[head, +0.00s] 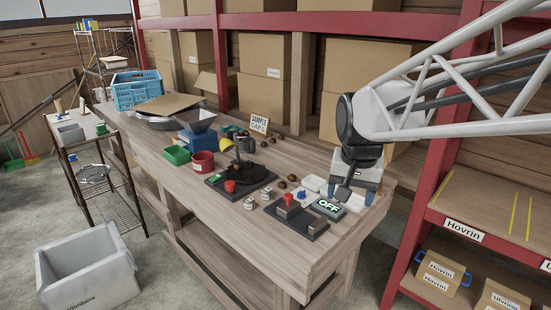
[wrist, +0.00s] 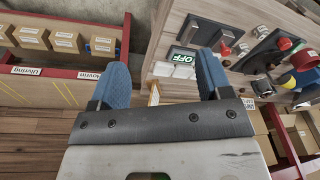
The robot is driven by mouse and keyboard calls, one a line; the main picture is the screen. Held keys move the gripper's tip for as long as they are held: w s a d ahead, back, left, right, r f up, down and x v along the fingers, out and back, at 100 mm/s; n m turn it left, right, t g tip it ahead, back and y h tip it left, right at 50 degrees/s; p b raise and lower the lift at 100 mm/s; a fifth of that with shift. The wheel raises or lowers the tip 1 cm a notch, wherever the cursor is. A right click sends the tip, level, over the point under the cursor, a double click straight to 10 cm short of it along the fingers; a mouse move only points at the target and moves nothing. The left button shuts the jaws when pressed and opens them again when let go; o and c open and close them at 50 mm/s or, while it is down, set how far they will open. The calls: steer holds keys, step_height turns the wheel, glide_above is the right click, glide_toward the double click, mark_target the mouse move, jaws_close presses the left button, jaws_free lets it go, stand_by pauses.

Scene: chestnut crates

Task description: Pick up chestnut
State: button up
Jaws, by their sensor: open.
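One more chestnut (head: 272,139) lies farther back near the sample card. My gripper (head: 353,189) is over the right end of the bench, to the right of the chestnuts. I cannot make out a chestnut clearly in the wrist view.
A red mug (head: 203,162), green bin (head: 177,155) and blue scale (head: 198,140) stand farther left. A red shelf post (head: 432,150) rises at right. The bench's front strip is clear.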

steer(key=w+a+m, duration=0.2)
steer(key=w, duration=1.2)
steer(key=m+g, duration=0.2)
steer(key=m, duration=0.5)
glide_above(283, 184)
steer(key=f, duration=1.9)
steer(key=shift+w+d+f, duration=0.15)
steer(key=shift+w+f, duration=0.05)
steer(key=shift+f, duration=0.1)
steer(key=shift+w+f, duration=0.3)
steer(key=shift+f, duration=0.05)
steer(key=shift+f, duration=1.3)
steer(key=shift+f, duration=2.6)
